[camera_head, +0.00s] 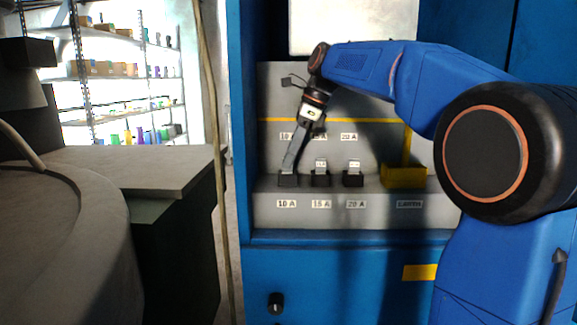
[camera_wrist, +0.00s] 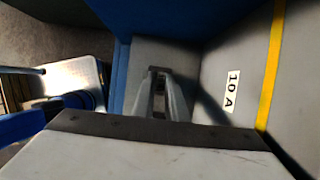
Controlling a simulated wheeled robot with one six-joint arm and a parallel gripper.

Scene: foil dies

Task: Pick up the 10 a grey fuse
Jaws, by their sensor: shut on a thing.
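My gripper (camera_head: 290,163) reaches down at a tilt to the leftmost dark holder (camera_head: 288,181), above the lower "10 A" label (camera_head: 286,204). Its fingers are shut on the 10 A grey fuse at that holder, which they mostly hide. In the wrist view the two long grey fingers (camera_wrist: 160,92) run away from the camera and close in near a dark block (camera_wrist: 159,71). The fuse's own outline is too small to make out there. I cannot tell whether it is still seated in the holder.
Two more holders stand to the right, with a 15 A fuse (camera_head: 321,165) and a 20 A fuse (camera_head: 354,166). A yellow block (camera_head: 404,177) sits above the "EARTH" label. The blue cabinet's left wall (camera_head: 242,130) is close to my gripper. A grey counter (camera_head: 140,167) is at left.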

